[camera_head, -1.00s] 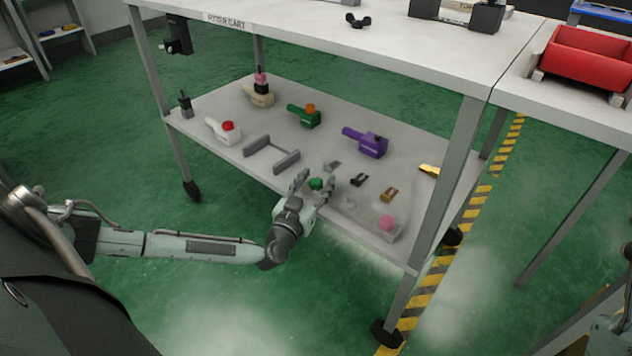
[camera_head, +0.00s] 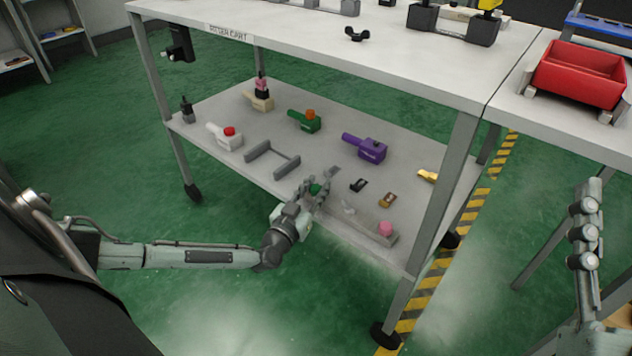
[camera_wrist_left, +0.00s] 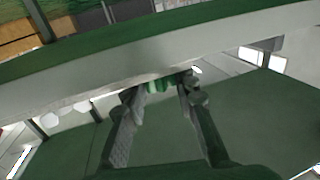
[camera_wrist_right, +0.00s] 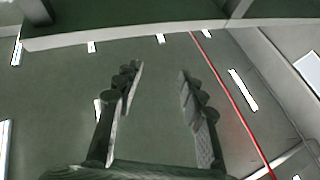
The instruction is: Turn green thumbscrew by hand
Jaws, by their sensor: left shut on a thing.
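The green thumbscrew (camera_head: 315,188) is at the front edge of the cart's lower shelf (camera_head: 225,160). My left gripper (camera_head: 313,190) is at that edge with its fingers on either side of the thumbscrew and closed on it. In the left wrist view the green thumbscrew (camera_wrist_left: 160,86) shows between the two fingertips (camera_wrist_left: 160,92); its lower part is hidden. My right gripper (camera_wrist_right: 155,85) is open and empty in its wrist view, its fingers well apart. My right arm shows at the right edge of the head view, away from the cart.
Near the thumbscrew stand a grey fixture with a pink knob (camera_head: 385,229), a grey bracket (camera_head: 272,158), a black clip (camera_head: 358,185) and a purple lever block (camera_head: 370,149). The cart's front leg (camera_head: 440,190) rises to the right. A red bin (camera_head: 580,75) sits on the adjoining table.

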